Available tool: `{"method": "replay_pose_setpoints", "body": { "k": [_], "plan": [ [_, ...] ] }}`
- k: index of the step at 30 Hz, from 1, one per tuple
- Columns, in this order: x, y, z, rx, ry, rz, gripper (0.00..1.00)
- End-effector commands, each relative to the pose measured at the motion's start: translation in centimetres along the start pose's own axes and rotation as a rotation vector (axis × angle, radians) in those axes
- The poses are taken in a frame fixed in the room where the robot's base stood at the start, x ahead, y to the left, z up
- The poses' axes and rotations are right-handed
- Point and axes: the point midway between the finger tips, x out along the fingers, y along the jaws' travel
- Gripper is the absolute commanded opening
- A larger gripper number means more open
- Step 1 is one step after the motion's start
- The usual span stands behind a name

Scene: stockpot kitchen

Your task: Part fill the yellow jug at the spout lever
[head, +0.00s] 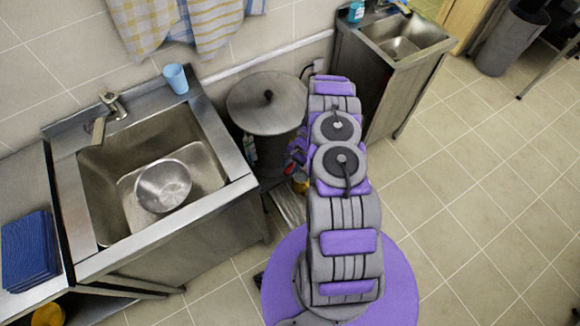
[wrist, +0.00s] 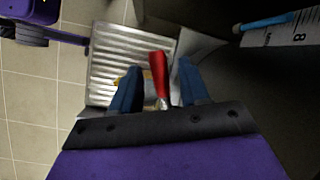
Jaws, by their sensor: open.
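The red spout lever (wrist: 159,75) stands between the two blue fingers of my open gripper (wrist: 158,66) in the wrist view. I cannot tell whether a finger touches it. In the head view the gripper (head: 297,152) is beside the lidded stockpot (head: 262,108), partly hidden by my arm. The yellow jug (head: 301,183) is low beside the pot, mostly hidden by my arm. In the wrist view only small yellow patches (wrist: 148,74) show behind the fingers and lever. The jug's inside and any water are not visible.
A ribbed metal tray (wrist: 118,55) lies below the lever. A white scale marked 8 (wrist: 298,38) with a blue bar is at right. A sink (head: 105,195) holding a metal bowl (head: 163,186) is left of the pot; a second sink unit (head: 385,85) stands behind.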

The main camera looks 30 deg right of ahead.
Motion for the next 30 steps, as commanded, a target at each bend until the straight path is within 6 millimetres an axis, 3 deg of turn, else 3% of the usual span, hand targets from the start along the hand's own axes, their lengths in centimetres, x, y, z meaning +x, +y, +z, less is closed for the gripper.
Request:
{"method": "replay_pose_setpoints", "body": {
  "k": [11,25,30],
  "plan": [
    [0.63,-0.02,-0.08,0.000,0.002,-0.001,0.45],
    [0.62,-0.05,-0.06,0.000,0.002,-0.001,0.02],
    [0.60,-0.05,-0.10,0.000,0.002,-0.001,0.00]
  ]
}}
